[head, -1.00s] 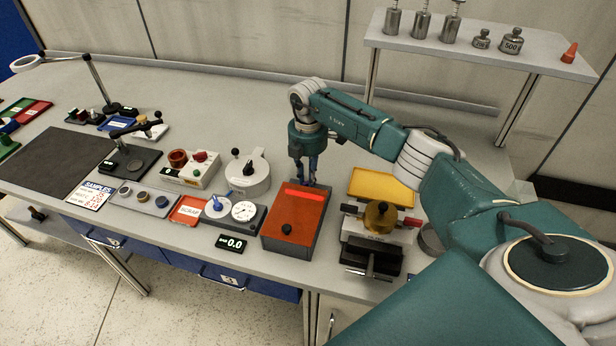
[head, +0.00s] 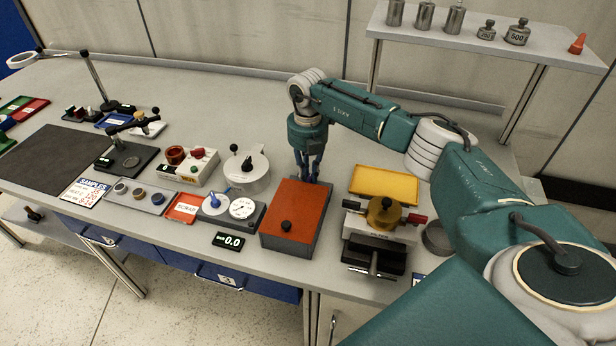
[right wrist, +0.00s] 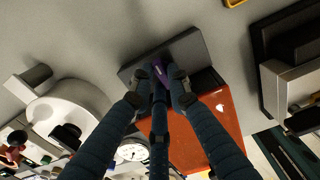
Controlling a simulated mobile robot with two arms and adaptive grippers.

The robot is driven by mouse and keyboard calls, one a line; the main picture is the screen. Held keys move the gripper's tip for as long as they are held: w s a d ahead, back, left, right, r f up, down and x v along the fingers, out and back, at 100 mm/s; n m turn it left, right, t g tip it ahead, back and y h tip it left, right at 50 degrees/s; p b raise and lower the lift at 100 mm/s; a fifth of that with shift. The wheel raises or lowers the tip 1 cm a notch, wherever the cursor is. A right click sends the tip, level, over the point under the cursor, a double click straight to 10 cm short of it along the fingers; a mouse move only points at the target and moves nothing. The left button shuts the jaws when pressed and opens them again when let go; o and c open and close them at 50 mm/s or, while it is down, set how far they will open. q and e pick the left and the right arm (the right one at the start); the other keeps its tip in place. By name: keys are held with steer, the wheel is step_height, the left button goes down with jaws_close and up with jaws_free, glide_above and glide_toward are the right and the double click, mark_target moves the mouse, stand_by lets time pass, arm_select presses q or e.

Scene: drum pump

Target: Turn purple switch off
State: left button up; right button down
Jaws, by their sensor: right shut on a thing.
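The purple switch (right wrist: 160,72) shows in the right wrist view, on the grey back part of the red-topped box (head: 296,211). My right gripper (head: 311,178) points down behind this box; in the right wrist view its fingers (right wrist: 161,82) are shut around the purple switch. In the head view the gripper and the box hide the switch. The box's red top is plain, with a black knob (head: 286,227) near its front and no lit strip. My left gripper is not in view.
A vise-like device with a brass knob (head: 383,211) and a yellow tray (head: 385,184) stand right of the box. A dial unit (head: 242,208), a display reading 0.0 (head: 229,241) and a round white device (head: 247,172) stand left. Bench behind the gripper is clear.

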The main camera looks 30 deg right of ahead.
steer(key=n+b, duration=0.1)
steer(key=n, duration=0.3)
steer(key=shift+n+b, duration=0.3)
steer(key=shift+b, duration=0.05)
steer(key=n+b, duration=0.1)
steer(key=n, duration=0.3)
steer(key=shift+s+r, duration=0.1)
stand_by(0.3)
steer(key=c, duration=1.7)
jaws_free()
steer(key=shift+o, duration=0.2)
steer(key=shift+a, duration=0.1)
steer(key=shift+r, duration=4.05)
steer(key=shift+r, duration=0.1)
